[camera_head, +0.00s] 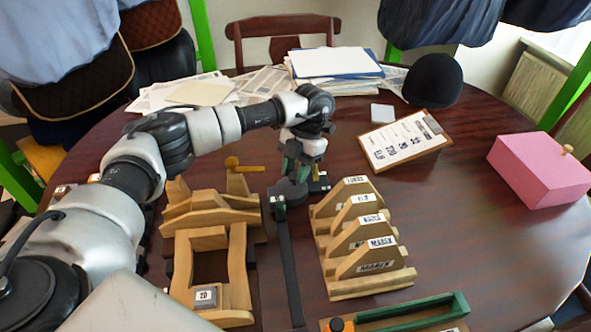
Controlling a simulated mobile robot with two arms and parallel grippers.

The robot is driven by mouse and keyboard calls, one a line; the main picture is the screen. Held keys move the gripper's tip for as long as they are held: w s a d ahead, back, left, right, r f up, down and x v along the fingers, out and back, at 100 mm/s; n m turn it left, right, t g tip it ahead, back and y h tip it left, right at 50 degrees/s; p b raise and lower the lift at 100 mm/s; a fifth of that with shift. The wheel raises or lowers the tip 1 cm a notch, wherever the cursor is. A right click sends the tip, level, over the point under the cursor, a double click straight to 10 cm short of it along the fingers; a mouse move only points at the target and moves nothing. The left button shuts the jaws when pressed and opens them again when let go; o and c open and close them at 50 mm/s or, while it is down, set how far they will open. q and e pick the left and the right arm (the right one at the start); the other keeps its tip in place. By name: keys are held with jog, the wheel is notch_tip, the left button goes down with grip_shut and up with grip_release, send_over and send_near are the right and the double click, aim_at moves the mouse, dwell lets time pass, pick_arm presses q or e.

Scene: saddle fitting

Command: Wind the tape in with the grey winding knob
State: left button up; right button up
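A dark tape (290,265) runs as a long narrow strip down the table, from a small dark clip (280,208) towards the front edge. At its far end is a dark grey rounded tape case (288,192). My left arm reaches in from the left, and my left gripper (301,172) points down right at the case. The grey winding knob cannot be made out; the gripper covers that area. Whether the fingers are open or shut on something is too small to tell. My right gripper is out of view.
A wooden saddle frame (208,240) with a yellow-handled mallet (243,167) behind it lies left of the tape. A rack of labelled wooden gauges (372,262) stands close right.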

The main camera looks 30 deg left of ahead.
pick_arm(q)
jog(key=o, duration=0.4)
jog(key=v, duration=1.1)
